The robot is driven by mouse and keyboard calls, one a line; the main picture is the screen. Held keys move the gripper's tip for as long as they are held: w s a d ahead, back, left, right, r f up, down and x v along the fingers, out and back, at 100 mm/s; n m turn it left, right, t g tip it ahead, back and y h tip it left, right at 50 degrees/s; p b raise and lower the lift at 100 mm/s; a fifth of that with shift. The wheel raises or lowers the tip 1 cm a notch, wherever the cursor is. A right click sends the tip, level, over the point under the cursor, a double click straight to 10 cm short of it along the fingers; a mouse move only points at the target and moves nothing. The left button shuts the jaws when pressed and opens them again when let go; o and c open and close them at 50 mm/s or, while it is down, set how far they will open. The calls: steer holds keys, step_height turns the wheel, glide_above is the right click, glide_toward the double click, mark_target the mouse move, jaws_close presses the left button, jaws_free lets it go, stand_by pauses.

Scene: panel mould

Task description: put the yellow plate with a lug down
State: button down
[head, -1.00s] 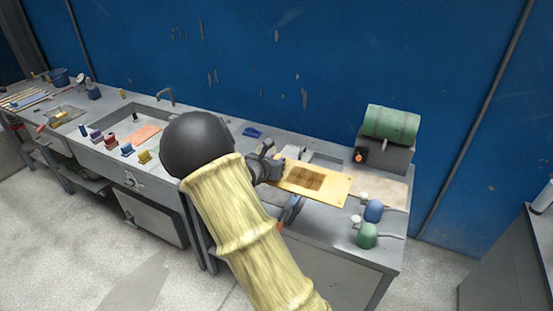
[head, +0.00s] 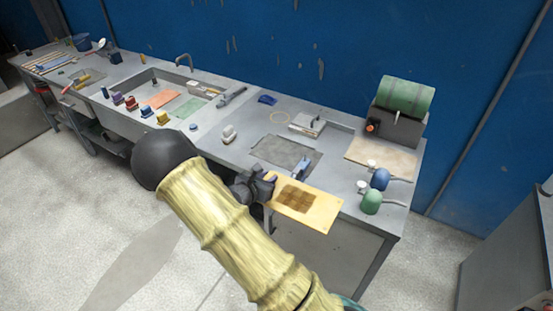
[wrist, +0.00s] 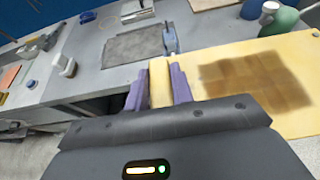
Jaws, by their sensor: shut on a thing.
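The yellow plate (head: 318,217) is a flat rectangle with a brown square patch of small tiles in its middle; in the wrist view the plate (wrist: 300,50) fills the right side. Its lug (wrist: 160,85) is a narrow yellow tab between the purple fingers. My gripper (head: 266,186) is shut on this lug, and it also shows in the wrist view (wrist: 160,88). The plate is over or just in front of the bench's front edge; I cannot tell its exact height above the bench.
A dark grey mat (head: 286,152) lies on the bench behind the plate, with a blue clamp-like tool (head: 302,168) at its edge. Blue (head: 380,179) and green (head: 370,203) containers stand right. A green drum (head: 404,96) stands at the back right. A white bottle (head: 229,134) stands left of the mat.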

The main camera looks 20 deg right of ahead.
steer(key=s+a+f+b, duration=0.2)
steer(key=s+f+b, duration=0.1)
steer(key=f, duration=0.4)
steer(key=s+a+f+b, duration=0.2)
steer(key=s+f+b, duration=0.1)
steer(key=f+b, duration=0.2)
steer(key=s+a+f+b, duration=0.2)
steer(key=f+b, duration=0.3)
steer(key=f, duration=0.5)
steer(key=shift+s+a, duration=0.35)
steer(key=shift+s, duration=0.55)
